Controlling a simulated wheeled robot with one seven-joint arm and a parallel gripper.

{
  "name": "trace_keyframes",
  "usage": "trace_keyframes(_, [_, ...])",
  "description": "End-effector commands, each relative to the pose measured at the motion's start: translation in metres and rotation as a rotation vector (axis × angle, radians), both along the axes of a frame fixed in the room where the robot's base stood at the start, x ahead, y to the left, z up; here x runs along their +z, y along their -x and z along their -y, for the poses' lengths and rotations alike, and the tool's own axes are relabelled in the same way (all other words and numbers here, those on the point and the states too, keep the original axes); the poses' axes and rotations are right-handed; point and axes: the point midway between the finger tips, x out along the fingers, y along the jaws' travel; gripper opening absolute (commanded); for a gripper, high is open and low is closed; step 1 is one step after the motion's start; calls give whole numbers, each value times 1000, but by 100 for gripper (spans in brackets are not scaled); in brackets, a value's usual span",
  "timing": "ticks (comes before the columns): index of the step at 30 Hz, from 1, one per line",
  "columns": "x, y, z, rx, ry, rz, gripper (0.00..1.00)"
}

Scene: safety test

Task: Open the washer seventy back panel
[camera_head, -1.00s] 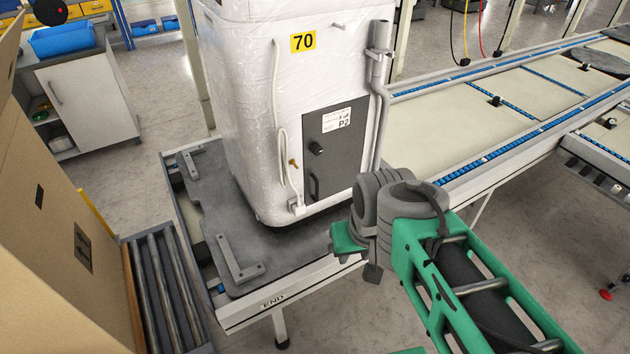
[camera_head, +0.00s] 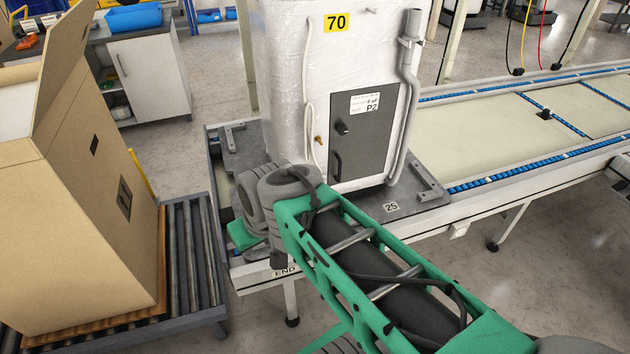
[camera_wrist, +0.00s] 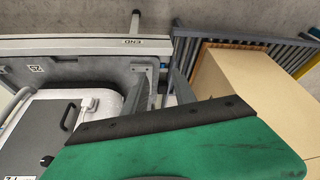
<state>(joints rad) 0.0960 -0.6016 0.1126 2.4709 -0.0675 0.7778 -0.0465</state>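The washer (camera_head: 280,90) is a white, film-wrapped box with a yellow "70" label, upright on a grey plate at the conveyor end. Its dark grey back panel (camera_head: 362,150) has a black round knob (camera_head: 342,128), a black vertical handle (camera_head: 337,166) and a "P2" sticker. The panel looks shut. In the wrist view the panel (camera_wrist: 35,125) shows at lower left, partly hidden by my green wrist. My gripper (camera_wrist: 163,80) shows two grey fingers apart with nothing between them. My arm's end is left of and below the panel in the head view, not touching it; the fingertips are hidden there.
A large cardboard box (camera_head: 90,200) stands on a roller stand (camera_head: 190,250) at left. A grey hose (camera_head: 405,110) runs down the washer's right side, a white one (camera_head: 308,90) left of the panel. The conveyor (camera_head: 500,120) extends right.

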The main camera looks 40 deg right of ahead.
Motion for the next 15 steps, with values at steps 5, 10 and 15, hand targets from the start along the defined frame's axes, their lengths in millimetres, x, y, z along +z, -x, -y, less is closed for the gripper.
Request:
trace_keyframes(5, [-97, -78, 75, -69, -2, 354, 33])
trace_keyframes(10, [-125, -112, 189, -218, 95, 792, 33])
trace_keyframes(15, [-115, -85, 279, -382, 238, 1080, 33])
